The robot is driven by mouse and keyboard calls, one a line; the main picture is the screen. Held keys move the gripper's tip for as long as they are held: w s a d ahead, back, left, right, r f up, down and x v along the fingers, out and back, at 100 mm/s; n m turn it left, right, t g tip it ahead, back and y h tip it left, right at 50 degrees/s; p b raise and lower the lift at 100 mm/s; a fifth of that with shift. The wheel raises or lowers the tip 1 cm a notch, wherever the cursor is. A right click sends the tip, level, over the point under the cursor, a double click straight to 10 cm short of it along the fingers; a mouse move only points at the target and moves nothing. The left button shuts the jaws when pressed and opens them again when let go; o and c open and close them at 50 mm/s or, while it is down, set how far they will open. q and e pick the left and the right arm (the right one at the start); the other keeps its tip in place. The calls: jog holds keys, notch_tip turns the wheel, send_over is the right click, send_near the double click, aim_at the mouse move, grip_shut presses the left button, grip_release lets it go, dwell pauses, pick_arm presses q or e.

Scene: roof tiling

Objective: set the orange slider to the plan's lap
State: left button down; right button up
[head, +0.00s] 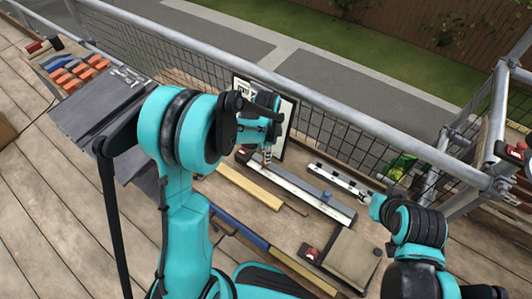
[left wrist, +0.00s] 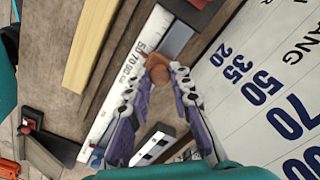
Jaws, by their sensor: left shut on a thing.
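The orange slider (left wrist: 158,68) sits on the white number scale (left wrist: 128,80) in the left wrist view, near its upper end. My left gripper (left wrist: 164,74) has its two fingertips on either side of the slider and is shut on it; the slider is partly hidden. In the head view my left gripper (head: 267,150) reaches down to the far end of the long gauge (head: 315,196). The plan board (left wrist: 262,90) stands beside the scale and shows 20, 35, 50 and 70. My right gripper (head: 374,201) is at the end of a white strip with black marks (head: 338,179); its fingers are unclear.
A yellow batten (head: 250,187) lies alongside. Dark slates (head: 95,115) and orange and blue blocks (head: 75,70) are at the left. A mesh railing (head: 330,112) closes the far side.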

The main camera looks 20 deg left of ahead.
aim_at(270, 165)
pick_arm(q)
jog(key=shift+s+d, duration=0.3)
jog(key=shift+d, duration=0.55)
jog(key=c, duration=1.3)
grip_release()
jog(key=shift+c, duration=0.2)
notch_tip(270, 165, up, 12)
jog(key=s+a+r+n+t, duration=0.2)
jog(key=s+n+t, duration=0.1)
jog(key=s+n, duration=0.3)
jog(key=s+a+r+n+t, duration=0.2)
jog(key=s+n+t, duration=0.2)
jog(key=s+n, duration=0.3)
jog(key=s, duration=0.3)
jog(key=shift+s+a+r, duration=0.15)
jog(key=shift+a, duration=0.15)
